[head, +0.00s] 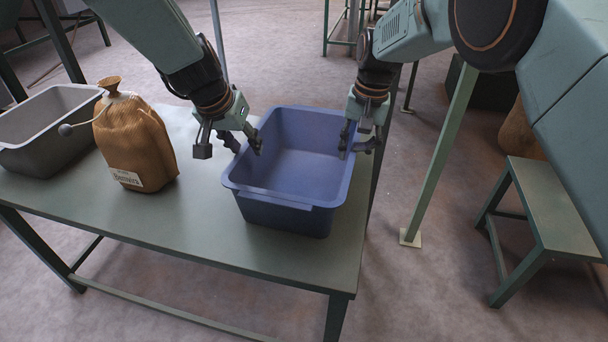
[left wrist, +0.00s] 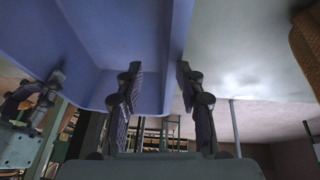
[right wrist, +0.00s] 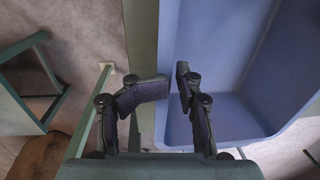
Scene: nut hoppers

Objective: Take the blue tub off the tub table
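The blue tub (head: 295,165) stands empty and upright at the right end of the green tub table (head: 225,230). My left gripper (head: 228,150) is at the tub's left rim, its fingers apart. In the left wrist view the tub wall (left wrist: 165,60) runs between those fingers (left wrist: 157,75). My right gripper (head: 358,148) is at the right rim. In the right wrist view its fingers (right wrist: 172,85) are apart on either side of the tub's wall (right wrist: 168,110). Neither gripper visibly clamps the rim.
A tan sack (head: 135,145) with a label stands left of the blue tub. A grey tub (head: 40,125) sits at the table's left end. A low green stool (head: 545,205) and a green post (head: 440,150) stand to the right. The table's front is clear.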

